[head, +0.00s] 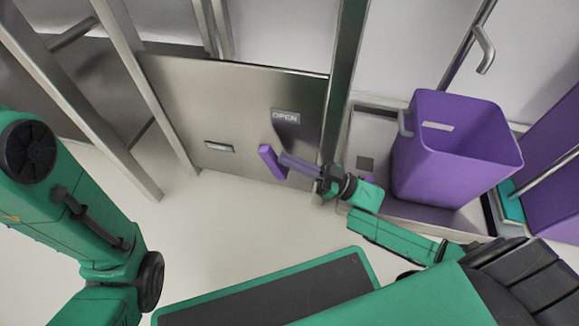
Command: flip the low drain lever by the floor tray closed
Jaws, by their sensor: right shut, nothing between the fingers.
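The drain lever (270,161) is purple. It sits low in front of the steel panel, below a small plate (286,117) reading OPEN. Its crosswise grip is at the left, and a bar runs right from it toward my right gripper. My right gripper (321,184) is shut with nothing in it, close to the right end of the lever's bar. I cannot tell whether it touches the bar. The floor tray (366,188) is right of the lever, behind my right wrist. My left arm shows at the left, but its gripper is out of view.
A purple bin (436,165) stands upright in the floor tray. A steel post (345,80) rises between the panel (215,105) and the tray. A bent metal handle (485,50) is at the upper right. The pale floor (210,235) before the panel is clear.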

